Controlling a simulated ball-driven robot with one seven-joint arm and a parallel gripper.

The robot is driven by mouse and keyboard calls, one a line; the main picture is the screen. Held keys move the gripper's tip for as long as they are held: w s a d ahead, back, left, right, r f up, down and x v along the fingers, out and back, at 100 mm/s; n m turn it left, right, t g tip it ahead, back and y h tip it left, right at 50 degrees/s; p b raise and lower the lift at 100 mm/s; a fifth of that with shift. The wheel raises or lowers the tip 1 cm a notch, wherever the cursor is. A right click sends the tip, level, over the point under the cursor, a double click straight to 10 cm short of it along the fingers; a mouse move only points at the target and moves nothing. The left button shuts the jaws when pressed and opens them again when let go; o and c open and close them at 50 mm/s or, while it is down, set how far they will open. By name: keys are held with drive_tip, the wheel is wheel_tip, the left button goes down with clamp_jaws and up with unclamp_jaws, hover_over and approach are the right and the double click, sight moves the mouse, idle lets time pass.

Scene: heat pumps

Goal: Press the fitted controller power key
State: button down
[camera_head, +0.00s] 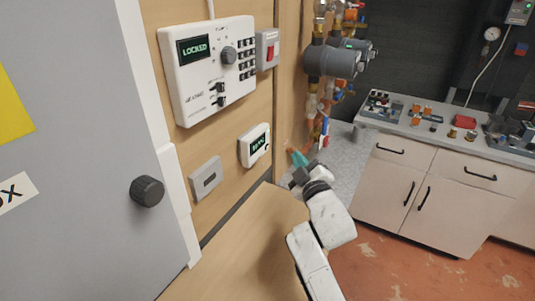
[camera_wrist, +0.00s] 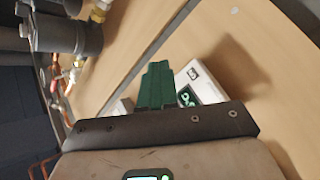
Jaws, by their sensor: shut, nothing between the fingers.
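A small white controller (camera_head: 254,145) with a lit display is fixed to the wooden wall panel, below the large panel. A small dark key shows at its lower right edge, but I cannot read its marking. In the wrist view the controller (camera_wrist: 203,82) is just right of my fingers, which hide part of it. My gripper (camera_head: 296,157) is shut and empty, with teal fingertips. In the head view it is to the right of the controller and apart from it. In the wrist view the green fingers (camera_wrist: 157,85) are together and point towards the wall.
A large white panel (camera_head: 209,69) reading LOCKED hangs above, with a red switch box (camera_head: 267,49) beside it. A grey plate (camera_head: 206,178) is lower left. Pipes and grey cylinders (camera_head: 332,62) are at upper right. A wooden surface (camera_head: 250,245) lies below.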

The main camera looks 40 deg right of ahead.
sight(267, 147)
drive_tip(key=shift+w+a+b, duration=0.35)
drive_tip(key=shift+w+b, duration=0.25)
drive_tip(key=shift+w, duration=0.3)
drive_tip(key=shift+w+a+b, duration=0.3)
drive_tip(key=shift+w+b, duration=0.3)
drive_tip(key=shift+w, duration=0.25)
drive_tip(key=shift+w+a+b, duration=0.35)
drive_tip(key=shift+w+b, duration=0.25)
drive_tip(key=shift+w, duration=0.3)
drive_tip(key=shift+w+a, duration=0.15)
drive_tip(key=shift+w, duration=0.2)
drive_tip(key=shift+w+a+b, duration=0.1)
drive_tip(key=shift+w+b, duration=0.25)
drive_tip(key=shift+b, duration=0.1)
idle(0.5)
drive_tip(key=shift+s, duration=0.1)
drive_tip(key=shift+s+d+p, duration=0.25)
drive_tip(key=shift+s+p, duration=0.25)
drive_tip(key=shift+s, duration=0.15)
